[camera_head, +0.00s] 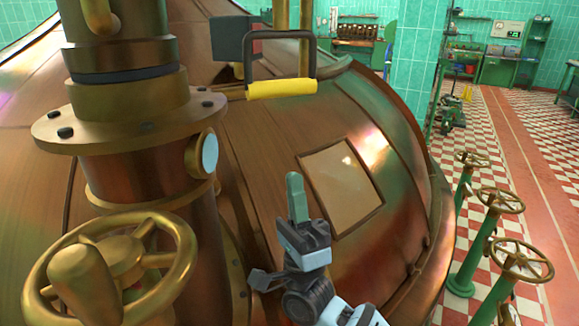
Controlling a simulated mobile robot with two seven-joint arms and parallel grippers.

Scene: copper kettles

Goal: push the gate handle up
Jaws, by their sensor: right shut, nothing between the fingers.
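The gate handle (281,89) is a yellow grip on a dark bent bracket, with a dark box (232,38) at its upper left. It shows in the head view above the copper kettle (255,150), and its grip is nearly level. My right gripper (296,190) comes up from the bottom, with its green fingers closed together and pointing up. It is empty and appears below the handle in the picture, with a visible gap between them. How far apart they are in depth is hard to tell. My left gripper is not in view.
A thick copper pipe with a bolted flange (100,118) and a large brass handwheel (110,262) stand at the left. A framed panel (341,187) is on the kettle beside my right gripper. Several green valve posts (470,250) stand at the right on the tiled floor.

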